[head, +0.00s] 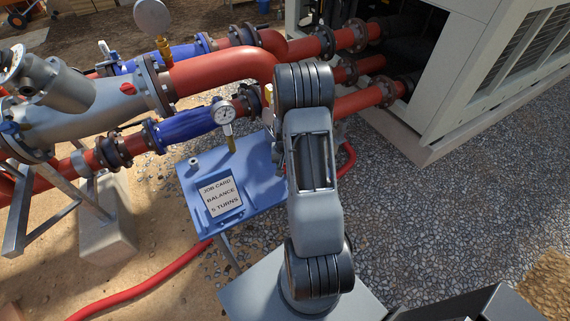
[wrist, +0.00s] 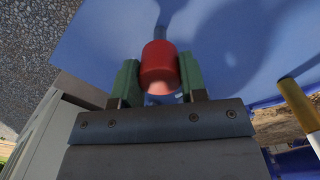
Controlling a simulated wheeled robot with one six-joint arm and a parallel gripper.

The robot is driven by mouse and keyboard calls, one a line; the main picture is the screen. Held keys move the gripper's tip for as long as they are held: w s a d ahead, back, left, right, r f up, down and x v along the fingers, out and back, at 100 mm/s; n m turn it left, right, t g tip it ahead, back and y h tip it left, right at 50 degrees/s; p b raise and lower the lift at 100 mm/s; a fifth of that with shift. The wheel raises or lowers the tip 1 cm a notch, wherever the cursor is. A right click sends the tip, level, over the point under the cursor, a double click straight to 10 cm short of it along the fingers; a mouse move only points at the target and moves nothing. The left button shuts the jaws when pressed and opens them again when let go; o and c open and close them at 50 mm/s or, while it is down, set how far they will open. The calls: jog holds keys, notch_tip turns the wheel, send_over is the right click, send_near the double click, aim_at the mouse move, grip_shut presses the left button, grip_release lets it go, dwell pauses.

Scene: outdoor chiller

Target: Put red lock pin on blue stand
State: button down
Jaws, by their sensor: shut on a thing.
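The red lock pin (wrist: 159,66) is a short red cylinder with a grey shaft at its far end, seen in the wrist view. My gripper (wrist: 158,80) is shut on its red part, with one green pad on each side. The blue stand (wrist: 105,40) fills the background beyond the pin, with dark shadows on it. I cannot tell whether the shaft touches its surface. In the head view the blue stand (head: 250,158) is left of my arm, which hides the pin and my gripper.
A job card (head: 221,196) and a small grey fitting (head: 193,162) are on the stand. A pressure gauge (head: 223,113) rises at its back edge, near red and blue pipes (head: 185,127). A red hose (head: 150,280) runs below. The chiller cabinet (head: 450,90) stands right, beside open gravel.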

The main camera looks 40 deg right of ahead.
jog(key=c, duration=0.7)
grip_release()
jog(key=shift+o, duration=0.2)
jog(key=shift+r, duration=0.1)
jog(key=shift+r, duration=0.3)
jog(key=a+r+n+t+b, duration=0.1)
jog(key=a+r, duration=0.1)
jog(key=r, duration=0.6)
jog(key=a+r+b, duration=0.1)
jog(key=a+r, duration=0.2)
jog(key=r, duration=0.5)
jog(key=s+a+r+n+t, duration=0.1)
jog(key=s+a+r+n, duration=0.2)
jog(key=s+a+r, duration=0.2)
jog(key=s+a+r+n+t, duration=0.2)
jog(key=s+a+r, duration=0.3)
jog(key=a, duration=0.5)
jog(key=s+n, duration=0.1)
jog(key=s, duration=0.1)
jog(key=shift+s+a+t, duration=0.3)
jog(key=shift+s, duration=0.1)
